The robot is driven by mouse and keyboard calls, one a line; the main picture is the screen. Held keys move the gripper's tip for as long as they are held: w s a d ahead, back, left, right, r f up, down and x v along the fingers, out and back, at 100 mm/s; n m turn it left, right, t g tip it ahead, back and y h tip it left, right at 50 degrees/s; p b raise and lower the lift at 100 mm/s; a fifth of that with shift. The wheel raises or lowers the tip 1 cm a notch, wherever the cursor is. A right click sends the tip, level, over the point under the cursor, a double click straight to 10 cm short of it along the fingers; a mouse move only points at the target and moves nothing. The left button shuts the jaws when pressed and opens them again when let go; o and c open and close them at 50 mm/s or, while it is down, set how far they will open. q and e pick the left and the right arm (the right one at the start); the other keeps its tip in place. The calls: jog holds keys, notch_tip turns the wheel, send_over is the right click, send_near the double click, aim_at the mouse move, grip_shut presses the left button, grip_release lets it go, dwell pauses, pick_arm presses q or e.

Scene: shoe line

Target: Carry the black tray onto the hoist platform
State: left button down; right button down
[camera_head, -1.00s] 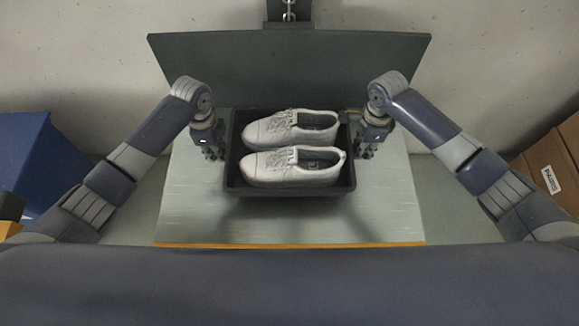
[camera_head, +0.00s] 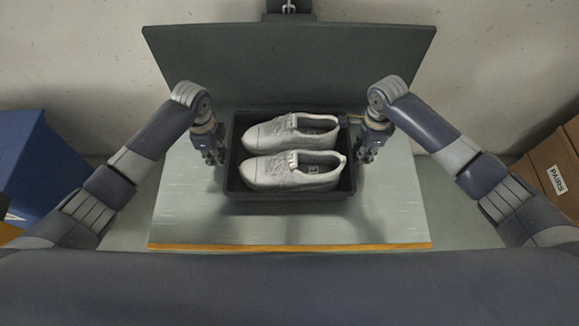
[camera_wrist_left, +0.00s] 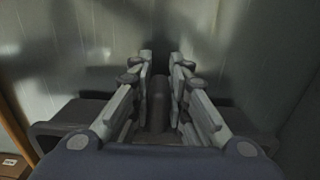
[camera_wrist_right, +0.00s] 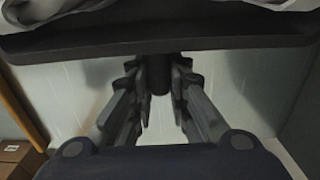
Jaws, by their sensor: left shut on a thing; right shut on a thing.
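The black tray (camera_head: 290,194) holds a pair of white-grey shoes, one (camera_head: 290,170) in front of the other (camera_head: 290,131). It is over the pale hoist platform (camera_head: 190,215); I cannot tell whether it touches it. My left gripper (camera_head: 213,158) is shut at the tray's left end. In the left wrist view its fingers (camera_wrist_left: 160,85) close around a dark handle bar. My right gripper (camera_head: 366,157) is shut at the right end. In the right wrist view its fingers (camera_wrist_right: 158,85) close around a dark handle under the tray rim (camera_wrist_right: 160,40).
A dark upright panel (camera_head: 290,70) stands behind the platform, with a chain above it. An orange strip (camera_head: 290,247) marks the platform's front edge. A blue bin (camera_head: 45,165) is at the left, and cardboard boxes (camera_head: 550,175) labelled PAIRS are at the right.

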pick_arm(q)
jog(key=shift+f+b, duration=0.35)
jog(key=shift+f, duration=0.15)
pick_arm(e)
jog(key=shift+f, duration=0.45)
pick_arm(q)
jog(key=c, duration=1.5)
grip_release()
jog(key=shift+c, duration=0.2)
pick_arm(e)
jog(key=c, duration=1.5)
grip_release()
pick_arm(q)
jog(key=shift+r, duration=0.1)
notch_tip(320, 180, up, 12)
jog(key=shift+f, duration=0.2)
jog(key=shift+r, duration=0.1)
pick_arm(e)
jog(key=shift+r, duration=0.25)
notch_tip(320, 180, up, 12)
jog(key=shift+f, duration=0.25)
pick_arm(q)
jog(key=shift+s, duration=0.15)
pick_arm(e)
jog(key=shift+s+f, duration=0.1)
jog(key=shift+s, duration=0.05)
